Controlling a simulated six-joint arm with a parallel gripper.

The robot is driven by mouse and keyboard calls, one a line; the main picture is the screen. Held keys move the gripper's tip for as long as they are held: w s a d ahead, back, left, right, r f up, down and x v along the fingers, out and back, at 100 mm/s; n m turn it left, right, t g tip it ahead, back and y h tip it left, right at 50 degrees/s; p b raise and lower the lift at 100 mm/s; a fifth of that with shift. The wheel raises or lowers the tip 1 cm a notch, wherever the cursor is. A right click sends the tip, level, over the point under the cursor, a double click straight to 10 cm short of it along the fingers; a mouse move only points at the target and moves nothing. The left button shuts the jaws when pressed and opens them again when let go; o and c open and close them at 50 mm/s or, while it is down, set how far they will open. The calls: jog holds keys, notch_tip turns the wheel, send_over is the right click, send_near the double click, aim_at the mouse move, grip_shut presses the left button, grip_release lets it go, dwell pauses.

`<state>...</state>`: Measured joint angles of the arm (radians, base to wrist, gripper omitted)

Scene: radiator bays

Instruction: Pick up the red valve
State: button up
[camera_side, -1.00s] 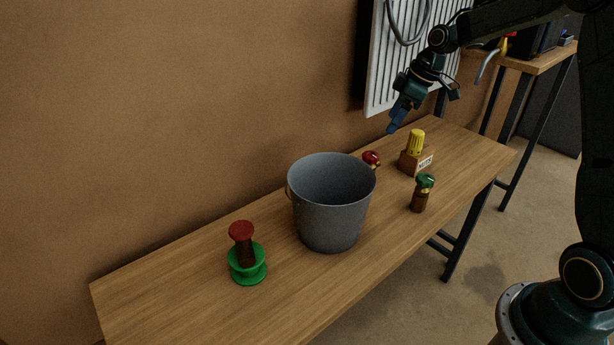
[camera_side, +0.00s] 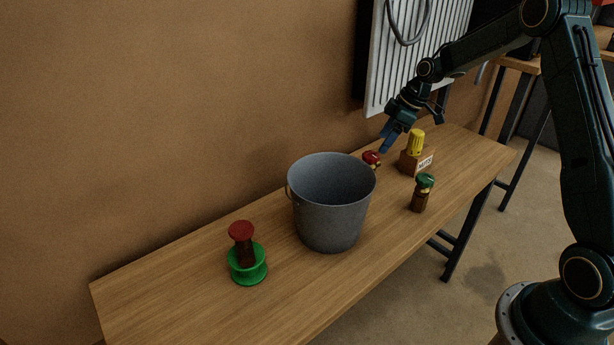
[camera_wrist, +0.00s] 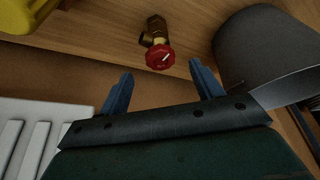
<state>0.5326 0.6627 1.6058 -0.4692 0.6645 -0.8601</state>
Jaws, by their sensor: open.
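The red valve has a red handwheel with a pale mark and a brass body, and stands on the bench. In the side view the red valve (camera_side: 371,158) shows just behind the bucket's right rim, its lower part partly hidden. In the wrist view the red valve (camera_wrist: 159,57) lies beyond the fingertips, between their lines. My gripper (camera_side: 387,143) is above and close to the valve in the side view, pointing down. In the wrist view my gripper (camera_wrist: 160,72) has its two blue fingers wide apart with nothing between them.
A grey bucket (camera_side: 331,215) stands left of the valve. A white radiator (camera_side: 415,50) hangs behind my gripper.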

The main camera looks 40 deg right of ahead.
aim_at(373, 155)
jog(key=shift+x, duration=2.05)
jog(key=shift+x, duration=2.65)
jog(key=shift+w+r, duration=0.1)
jog(key=shift+w, duration=0.05)
jog(key=c, duration=1.4)
jog(key=shift+r, duration=0.1)
notch_tip(373, 155, up, 20)
